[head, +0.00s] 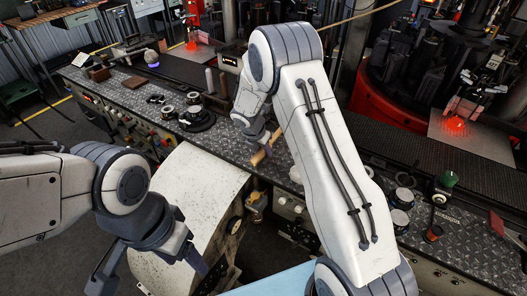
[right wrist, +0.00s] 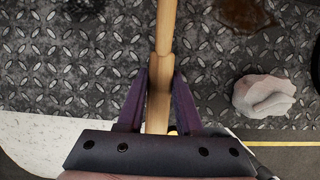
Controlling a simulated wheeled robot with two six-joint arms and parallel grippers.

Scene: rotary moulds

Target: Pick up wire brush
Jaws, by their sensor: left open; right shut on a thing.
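The wire brush shows as a light wooden handle (right wrist: 160,85) between the fingers in the right wrist view; no bristles can be made out. In the head view, part of the wooden handle (head: 261,156) shows over the bench edge, left of my right forearm. My right gripper (right wrist: 160,95) is shut on this handle. In the head view my right gripper (head: 264,143) is partly hidden by my own arm. My left gripper (head: 150,272) is open and empty at the lower left, in front of the bench and away from the brush.
The tread-plate bench (head: 235,150) runs across the view. Black-and-silver pots (head: 196,113) stand on its left, and jars (head: 402,200) and a green-topped item (head: 446,180) on its right. Glowing red pieces (head: 455,123) are at the back right.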

